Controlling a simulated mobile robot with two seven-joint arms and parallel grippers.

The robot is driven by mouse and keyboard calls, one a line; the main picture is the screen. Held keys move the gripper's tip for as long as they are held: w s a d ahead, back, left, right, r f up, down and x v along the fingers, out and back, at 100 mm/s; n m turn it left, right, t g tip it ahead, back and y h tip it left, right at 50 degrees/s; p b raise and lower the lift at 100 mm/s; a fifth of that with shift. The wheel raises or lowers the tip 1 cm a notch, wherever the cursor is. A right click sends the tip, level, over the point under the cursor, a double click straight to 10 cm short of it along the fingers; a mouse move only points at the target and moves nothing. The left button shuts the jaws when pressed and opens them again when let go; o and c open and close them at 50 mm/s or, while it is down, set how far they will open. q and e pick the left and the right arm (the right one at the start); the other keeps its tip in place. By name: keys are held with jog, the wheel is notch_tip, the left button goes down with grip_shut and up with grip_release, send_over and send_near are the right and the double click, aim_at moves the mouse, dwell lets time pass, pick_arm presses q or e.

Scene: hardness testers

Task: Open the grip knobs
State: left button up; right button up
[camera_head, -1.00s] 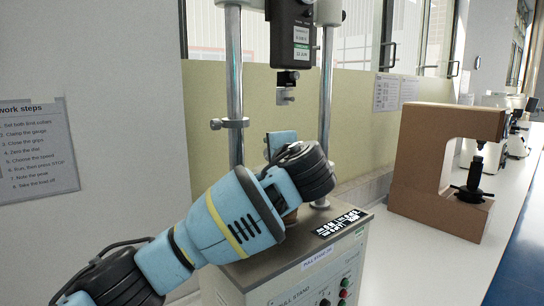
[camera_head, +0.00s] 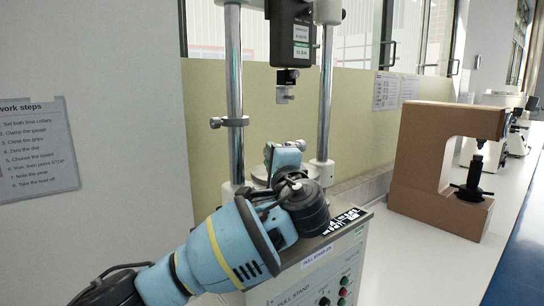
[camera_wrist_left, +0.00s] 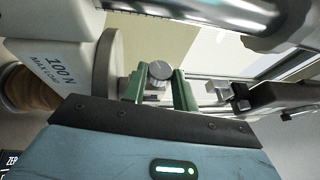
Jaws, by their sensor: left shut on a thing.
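The pull stand (camera_head: 345,260) stands on the bench with two upright columns. A small silver upper grip (camera_head: 285,94) hangs under the black gauge. In the left wrist view, my left gripper (camera_wrist_left: 160,90) has its green fingers on either side of a round grey grip knob (camera_wrist_left: 160,71), shut on it. My right gripper is in neither view.
The gauge (camera_head: 292,38) hangs between the columns. A brown C-shaped tester (camera_head: 425,150) stands to the right on the white bench. A work-steps sheet (camera_head: 35,145) is on the left wall.

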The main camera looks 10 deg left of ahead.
pick_arm(q)
jog(key=shift+t, duration=0.3)
jog(key=o, duration=1)
jog(key=shift+f, duration=0.1)
